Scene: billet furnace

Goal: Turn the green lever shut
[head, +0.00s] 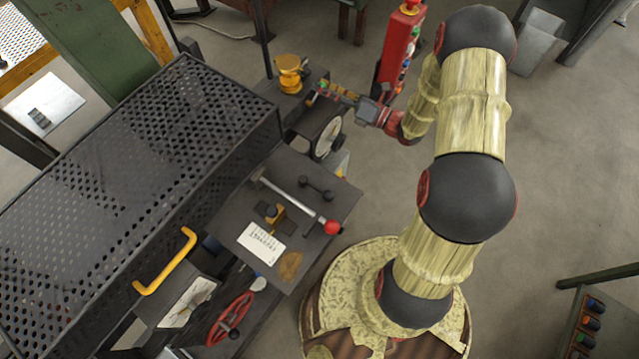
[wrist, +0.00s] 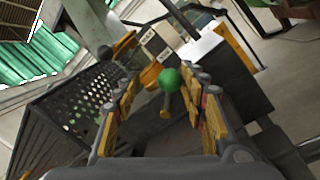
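The green lever's round knob (wrist: 170,79) shows in the wrist view, with a short dark shaft below it. My gripper (wrist: 160,92) is open, with one yellow-padded finger on each side of the knob. A gap shows on both sides, wider on the left; I cannot tell whether the knob is between the fingertips or just beyond them. In the head view my gripper (head: 326,92) is beside the yellow valve body (head: 289,74) at the bench's far end. The lever is too small there to make out clearly.
A perforated dark cover (head: 140,170) fills the left. A panel with a red-knobbed lever (head: 332,227) and a white card (head: 261,243) lies nearer. A round gauge (head: 328,138) is below my gripper, and a red post (head: 399,45) stands right of it.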

